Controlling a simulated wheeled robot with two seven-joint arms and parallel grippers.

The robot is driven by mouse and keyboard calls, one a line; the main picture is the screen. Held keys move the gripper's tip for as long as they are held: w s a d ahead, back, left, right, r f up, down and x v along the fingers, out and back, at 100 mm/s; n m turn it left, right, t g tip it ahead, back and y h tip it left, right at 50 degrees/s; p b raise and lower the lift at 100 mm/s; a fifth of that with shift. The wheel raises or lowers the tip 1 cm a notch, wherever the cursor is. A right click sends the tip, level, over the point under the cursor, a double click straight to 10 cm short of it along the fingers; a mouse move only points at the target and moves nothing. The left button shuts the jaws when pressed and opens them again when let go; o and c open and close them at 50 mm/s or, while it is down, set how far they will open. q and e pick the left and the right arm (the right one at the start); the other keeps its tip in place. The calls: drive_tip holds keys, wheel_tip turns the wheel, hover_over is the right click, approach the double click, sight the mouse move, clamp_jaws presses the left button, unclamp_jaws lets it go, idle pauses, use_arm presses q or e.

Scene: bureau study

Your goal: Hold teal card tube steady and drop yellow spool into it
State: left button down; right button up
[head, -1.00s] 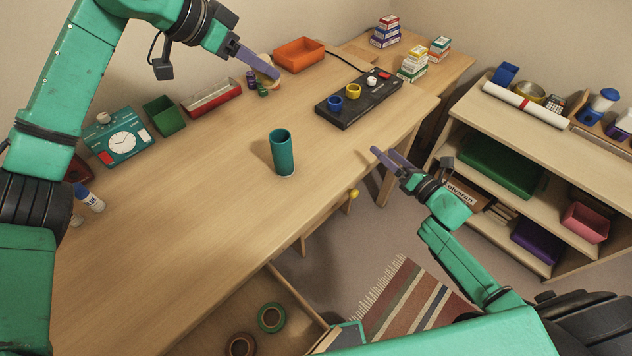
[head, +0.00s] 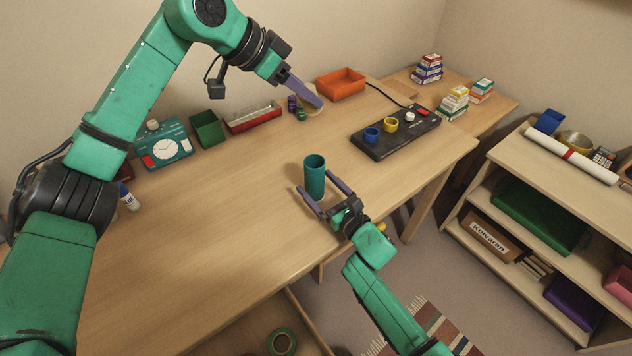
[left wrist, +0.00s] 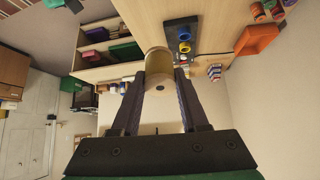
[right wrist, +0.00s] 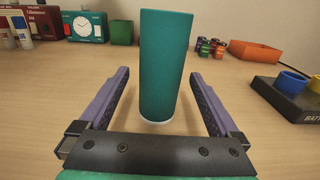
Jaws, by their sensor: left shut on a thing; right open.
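The teal card tube (head: 315,178) stands upright on the desk, open end up. My right gripper (head: 315,183) is open, with one finger on each side of the tube. In the right wrist view the tube (right wrist: 167,60) stands between the fingers with a gap on both sides. My left gripper (head: 318,102) is shut on a tan-yellow spool (left wrist: 158,63), held in the air toward the back of the desk, well away from the tube. In the left wrist view its round end with a centre hole shows. In the head view the finger partly hides it.
A black board (head: 395,134) with blue and yellow cups lies right of the tube. At the back are an orange bin (head: 341,84), small purple and green spools (head: 298,107), a red tray (head: 252,117), a green bin (head: 208,129) and a teal clock (head: 163,146).

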drive_tip(key=shift+x, duration=1.05)
drive_tip(key=c, duration=1.4)
use_arm(q)
wheel_tip(320, 180, down, 13)
use_arm(e)
drive_tip(key=shift+c, duration=0.2)
use_arm(q)
drive_tip(key=shift+c, duration=1.7)
unclamp_jaws()
